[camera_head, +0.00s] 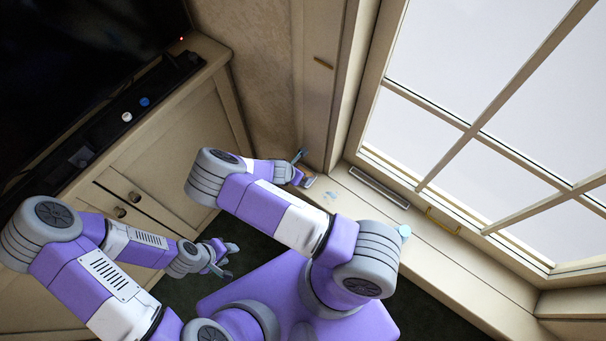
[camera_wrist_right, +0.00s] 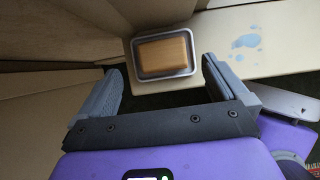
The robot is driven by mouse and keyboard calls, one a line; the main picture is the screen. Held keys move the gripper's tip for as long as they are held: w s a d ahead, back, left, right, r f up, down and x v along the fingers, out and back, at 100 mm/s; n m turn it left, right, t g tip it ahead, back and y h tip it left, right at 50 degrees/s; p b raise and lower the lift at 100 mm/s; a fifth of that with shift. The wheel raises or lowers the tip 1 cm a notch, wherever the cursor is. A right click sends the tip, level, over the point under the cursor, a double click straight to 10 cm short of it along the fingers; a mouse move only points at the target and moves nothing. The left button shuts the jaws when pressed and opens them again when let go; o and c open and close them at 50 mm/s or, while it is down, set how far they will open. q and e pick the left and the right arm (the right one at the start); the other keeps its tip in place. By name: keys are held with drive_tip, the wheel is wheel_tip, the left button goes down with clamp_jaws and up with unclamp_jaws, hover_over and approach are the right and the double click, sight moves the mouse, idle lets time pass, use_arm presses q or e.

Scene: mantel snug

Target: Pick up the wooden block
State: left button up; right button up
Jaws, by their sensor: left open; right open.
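The wooden block (camera_wrist_right: 163,52) is a small tan rectangular piece lying in a shallow grey metal tray (camera_wrist_right: 138,68) on the pale sill. My right gripper (camera_wrist_right: 166,84) is open and empty in the right wrist view. The block and tray lie ahead of its fingertips, between the lines of the two fingers. In the head view my right gripper (camera_head: 304,168) is over the left end of the window sill, and the block cannot be made out there. My left gripper (camera_head: 229,260) is open and empty, low in front of the cabinet, apart from the block.
The window sill (camera_head: 455,265) runs right beneath the large window. It has a vent (camera_head: 379,187), pale blue patches (camera_wrist_right: 246,41) and a small light-blue item (camera_head: 404,231). A wall corner closes in behind the tray. A cabinet (camera_head: 185,140) with a dark screen stands left.

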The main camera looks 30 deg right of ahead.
drive_tip(key=b+x, duration=0.1)
drive_tip(key=x, duration=0.3)
drive_tip(key=shift+d+f+b, duration=0.2)
drive_tip(key=shift+f+b, duration=0.1)
drive_tip(key=shift+r, duration=0.1)
drive_tip(key=c, duration=1.1)
drive_tip(key=shift+s+r, duration=0.1)
drive_tip(key=shift+a+r+p, duration=0.2)
drive_tip(key=shift+r+p, duration=0.3)
drive_tip(key=shift+r, duration=0.1)
wheel_tip(320, 180, up, 6)
drive_tip(key=shift+f+p, duration=0.1)
drive_tip(key=shift+p, duration=1)
drive_tip(key=s+a, duration=0.2)
drive_tip(key=a, duration=0.4)
drive_tip(key=s+a+p, duration=0.1)
drive_tip(key=s+a, duration=0.2)
drive_tip(key=a, duration=0.3)
drive_tip(key=s+a, duration=0.2)
drive_tip(key=a, duration=0.4)
drive_tip(key=shift+s+f+p, duration=0.15)
drive_tip(key=shift+s+p, duration=0.15)
